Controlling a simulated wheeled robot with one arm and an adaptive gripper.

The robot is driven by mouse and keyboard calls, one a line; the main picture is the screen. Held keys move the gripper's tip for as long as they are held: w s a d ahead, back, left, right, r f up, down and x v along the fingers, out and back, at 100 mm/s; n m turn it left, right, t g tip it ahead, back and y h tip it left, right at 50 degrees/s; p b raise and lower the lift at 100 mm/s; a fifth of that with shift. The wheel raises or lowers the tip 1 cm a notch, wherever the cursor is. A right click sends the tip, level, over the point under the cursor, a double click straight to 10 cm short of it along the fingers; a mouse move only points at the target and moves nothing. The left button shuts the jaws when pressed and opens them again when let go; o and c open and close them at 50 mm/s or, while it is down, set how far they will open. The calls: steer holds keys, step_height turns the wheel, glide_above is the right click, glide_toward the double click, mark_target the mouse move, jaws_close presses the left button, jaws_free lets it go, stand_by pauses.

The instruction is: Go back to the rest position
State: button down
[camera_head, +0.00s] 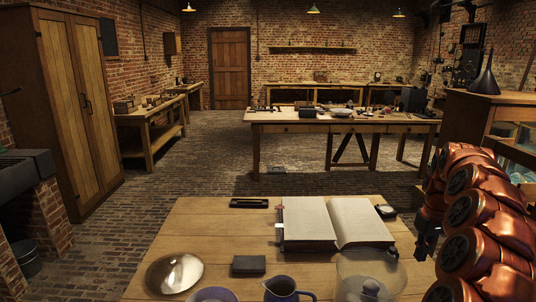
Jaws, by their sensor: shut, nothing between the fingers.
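My copper-coloured arm is folded at the right edge of the head view. My gripper (424,246) is the dark part at the arm's left side, pointing down beside the right edge of the near wooden table (210,235). It is shut and holds nothing. It is apart from the open book (320,220) and the glass vessel (367,275) on that table. Part of the arm is cut off by the picture's edge.
The near table also bears a metal dish (174,272), a dark block (249,265), a dark tray (249,203), a small round instrument (386,211) and a dark jug (284,290). A cabinet with a black funnel (486,76) stands behind my arm.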

steer(key=s+a+n+b, duration=0.1)
steer(key=s+a+b, duration=0.1)
steer(key=s+a, duration=0.6)
steer(key=s+a+n+b, duration=0.15)
steer(key=s+a, duration=0.25)
steer(key=a, duration=0.8)
steer(key=s+a+f+m+g+b, duration=0.1)
steer(key=s+a+f+b, duration=0.15)
steer(key=s, duration=0.65)
steer(key=s+a+f+m+g+b, duration=0.15)
steer(key=s+f, duration=0.25)
steer(key=s, duration=0.6)
steer(key=s+a+f+m+b, duration=0.1)
steer(key=s+a+f, duration=0.15)
steer(key=s, duration=0.65)
steer(key=s+p+v, duration=0.1)
steer(key=p+v, duration=1.1)
steer(key=shift+a+r+h+p, duration=0.2)
steer(key=shift+r+h+p, duration=0.1)
steer(key=shift+r, duration=0.2)
steer(key=shift+s+t, duration=0.15)
steer(key=shift+t, duration=0.1)
